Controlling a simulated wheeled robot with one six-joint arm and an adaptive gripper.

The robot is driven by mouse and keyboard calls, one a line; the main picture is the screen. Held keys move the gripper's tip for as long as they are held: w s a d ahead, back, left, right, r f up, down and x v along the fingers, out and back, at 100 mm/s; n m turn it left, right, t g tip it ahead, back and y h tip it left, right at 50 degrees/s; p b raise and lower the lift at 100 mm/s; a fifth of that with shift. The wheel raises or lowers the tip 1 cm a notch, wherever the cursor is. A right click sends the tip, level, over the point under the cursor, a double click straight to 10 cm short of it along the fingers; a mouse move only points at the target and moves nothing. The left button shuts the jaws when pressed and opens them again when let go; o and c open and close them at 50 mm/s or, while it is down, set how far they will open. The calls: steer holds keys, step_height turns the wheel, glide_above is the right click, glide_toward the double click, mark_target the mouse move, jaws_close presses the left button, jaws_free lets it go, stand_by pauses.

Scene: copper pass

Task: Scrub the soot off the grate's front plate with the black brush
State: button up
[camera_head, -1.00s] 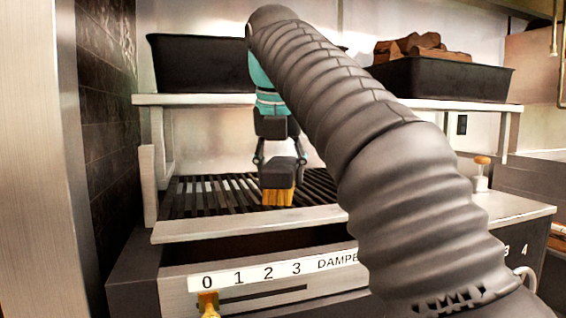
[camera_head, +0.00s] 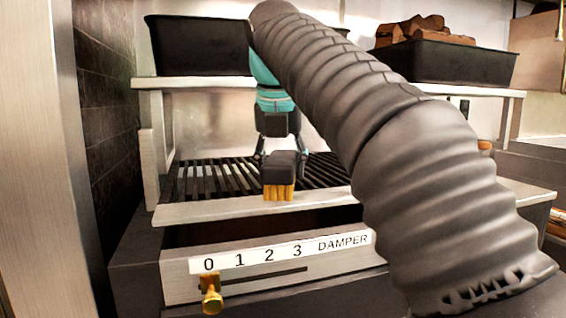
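The black brush (camera_head: 279,168) has a dark block and yellow bristles (camera_head: 278,192) pointing down. My gripper (camera_head: 281,158) is shut on the brush block, with a finger on each side. The bristles overlap the pale front plate (camera_head: 225,209) of the grate in this view and seem to be at its back edge; I cannot tell whether they touch. The dark grate bars (camera_head: 220,178) lie behind the plate. No distinct soot patch shows on the visible plate. My arm hides part of the plate's right side.
Below the plate is a damper panel with a 0–3 scale (camera_head: 270,252) and a brass knob (camera_head: 211,294) at 0. A shelf (camera_head: 190,84) above holds a black bin (camera_head: 198,45) and another bin with wood (camera_head: 447,62). A tiled wall (camera_head: 100,120) stands left.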

steer(key=shift+f+b, duration=0.7)
steer(key=shift+f, duration=0.4)
stand_by(0.3)
